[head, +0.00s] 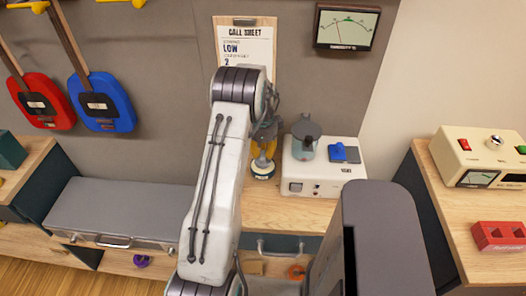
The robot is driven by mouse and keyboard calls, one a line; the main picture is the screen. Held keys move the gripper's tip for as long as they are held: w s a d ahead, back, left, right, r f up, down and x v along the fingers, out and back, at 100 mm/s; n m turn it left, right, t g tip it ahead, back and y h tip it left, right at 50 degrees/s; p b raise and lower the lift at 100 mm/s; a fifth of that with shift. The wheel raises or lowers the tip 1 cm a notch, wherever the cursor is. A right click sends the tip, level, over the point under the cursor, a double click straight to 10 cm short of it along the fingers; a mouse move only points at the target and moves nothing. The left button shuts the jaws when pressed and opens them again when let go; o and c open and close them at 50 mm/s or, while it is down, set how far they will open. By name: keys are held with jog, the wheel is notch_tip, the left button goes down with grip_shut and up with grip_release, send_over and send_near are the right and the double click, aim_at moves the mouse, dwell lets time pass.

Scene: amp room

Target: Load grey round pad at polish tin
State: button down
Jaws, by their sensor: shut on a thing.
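My gripper (265,128) is at the end of my white arm, over the wooden bench in front of the grey wall. It is partly hidden behind the arm and points down. It is shut on a small upright thing, seemingly the grey round pad with its holder; the arm and fingers hide most of it. Directly below is a small round yellow and dark thing (262,172) on the bench, perhaps the polish tin. I cannot tell whether the held thing touches it.
A white device (299,181) with a grey jar (306,141) and a blue part (345,153) stands close to the right of my gripper. A call sheet (246,47) and a meter (347,27) hang behind. A grey case (120,209) lies left. A cream meter box (480,152) stands right.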

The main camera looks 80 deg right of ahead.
aim_at(263, 152)
jog(key=shift+f+b, duration=0.5)
jog(key=shift+b, duration=0.05)
dwell(2.3)
jog(key=shift+r, duration=0.1)
jog(key=shift+r+p, duration=2.05)
jog(key=shift+r, duration=1.4)
